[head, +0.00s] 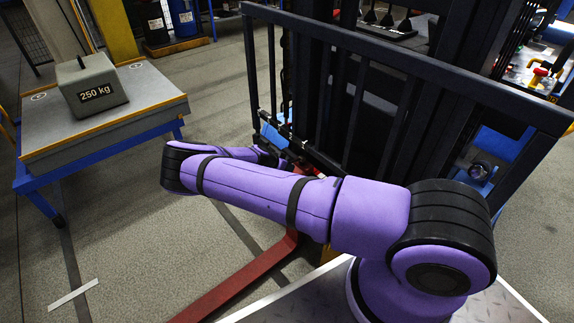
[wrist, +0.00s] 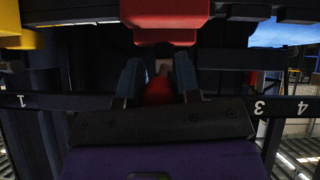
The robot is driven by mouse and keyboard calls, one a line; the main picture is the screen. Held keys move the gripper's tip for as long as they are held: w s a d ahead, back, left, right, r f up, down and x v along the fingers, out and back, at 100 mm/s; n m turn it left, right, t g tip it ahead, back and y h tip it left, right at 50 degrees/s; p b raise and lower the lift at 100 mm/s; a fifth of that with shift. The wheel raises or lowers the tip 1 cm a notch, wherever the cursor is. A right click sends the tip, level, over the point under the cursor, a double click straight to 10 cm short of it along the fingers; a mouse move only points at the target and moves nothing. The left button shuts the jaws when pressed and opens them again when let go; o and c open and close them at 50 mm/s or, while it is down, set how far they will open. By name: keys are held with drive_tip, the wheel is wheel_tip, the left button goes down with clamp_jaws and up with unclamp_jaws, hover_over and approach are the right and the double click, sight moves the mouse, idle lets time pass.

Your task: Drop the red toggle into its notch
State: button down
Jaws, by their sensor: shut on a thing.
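In the wrist view my gripper (wrist: 158,82) has its two dark fingers shut on the red toggle (wrist: 158,92). The toggle shows as a dim red rounded piece between the fingers, with a paler stem above it. Behind my gripper runs a dark bar (wrist: 228,101) with the numbers 1, 3 and 4. The stretch between 1 and 3 is covered by my gripper, so the notch there is hidden. In the head view my gripper is mostly hidden behind my purple arm, close to the black upright frame (head: 352,105).
A larger red block (wrist: 165,12) hangs just above the fingers, and a yellow part (wrist: 20,28) is at upper left. In the head view a red fork (head: 240,282) runs along the floor. A 250 kg weight (head: 88,84) sits on a blue-framed table (head: 150,104) at left.

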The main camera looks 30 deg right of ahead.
drive_tip(key=shift+a+f, duration=0.1)
drive_tip(key=shift+f, duration=0.1)
idle(0.4)
drive_tip(key=c, duration=0.8)
unclamp_jaws()
drive_tip(key=shift+h, duration=0.3)
drive_tip(key=v, duration=1)
drive_tip(key=shift+s+a+r, duration=0.1)
drive_tip(key=shift+a+r, duration=0.1)
drive_tip(key=shift+r, duration=0.15)
